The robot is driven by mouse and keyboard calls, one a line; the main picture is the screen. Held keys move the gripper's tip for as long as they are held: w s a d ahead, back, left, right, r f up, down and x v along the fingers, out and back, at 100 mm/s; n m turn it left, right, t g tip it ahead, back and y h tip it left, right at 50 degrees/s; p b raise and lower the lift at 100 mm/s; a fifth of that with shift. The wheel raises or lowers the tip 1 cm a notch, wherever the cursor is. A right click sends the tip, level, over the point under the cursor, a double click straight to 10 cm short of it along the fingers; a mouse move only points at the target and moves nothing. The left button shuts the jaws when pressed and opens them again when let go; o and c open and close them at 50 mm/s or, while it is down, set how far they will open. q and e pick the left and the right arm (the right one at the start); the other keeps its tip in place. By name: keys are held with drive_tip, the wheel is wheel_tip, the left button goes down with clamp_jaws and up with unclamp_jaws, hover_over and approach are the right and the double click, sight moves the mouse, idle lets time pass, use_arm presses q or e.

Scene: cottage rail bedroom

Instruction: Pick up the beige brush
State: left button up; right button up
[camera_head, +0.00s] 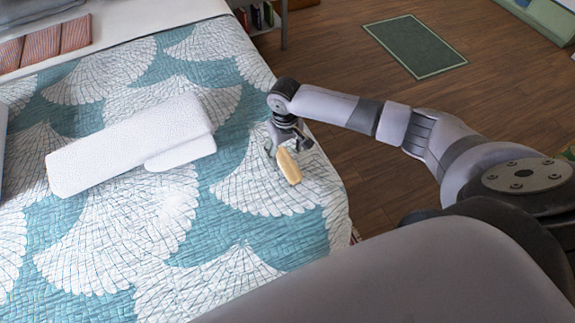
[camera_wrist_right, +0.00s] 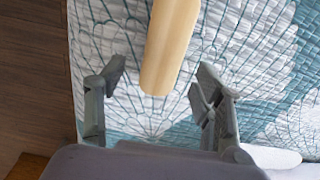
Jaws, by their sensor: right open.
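The beige brush (camera_head: 288,166) lies on the patterned bedspread near the bed's right edge. My right gripper (camera_head: 286,145) is just above and beside it, with its fingers pointing down. In the right wrist view, the brush (camera_wrist_right: 168,45) runs from the top edge down to the space ahead of and between the fingers. The right gripper (camera_wrist_right: 157,88) is open, with nothing between its pads. The brush's far end is cut off by the top of that view. My left gripper does not show.
The bed (camera_head: 100,250) has a teal and white bedspread. A folded white textured item (camera_head: 130,145) lies left of the gripper. Striped cushions (camera_head: 45,45) are at the upper left. A green mat (camera_head: 415,46) lies on the wooden floor (camera_head: 340,60) beyond my right arm.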

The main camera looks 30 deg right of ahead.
sight(285, 159)
wheel_tip(285, 159, down, 4)
drive_tip(key=shift+a+f, duration=0.1)
drive_tip(key=shift+f, duration=0.05)
drive_tip(key=shift+c, duration=0.2)
drive_tip(key=c, duration=1.3)
wheel_tip(285, 159, up, 20)
drive_tip(key=shift+r, duration=0.1)
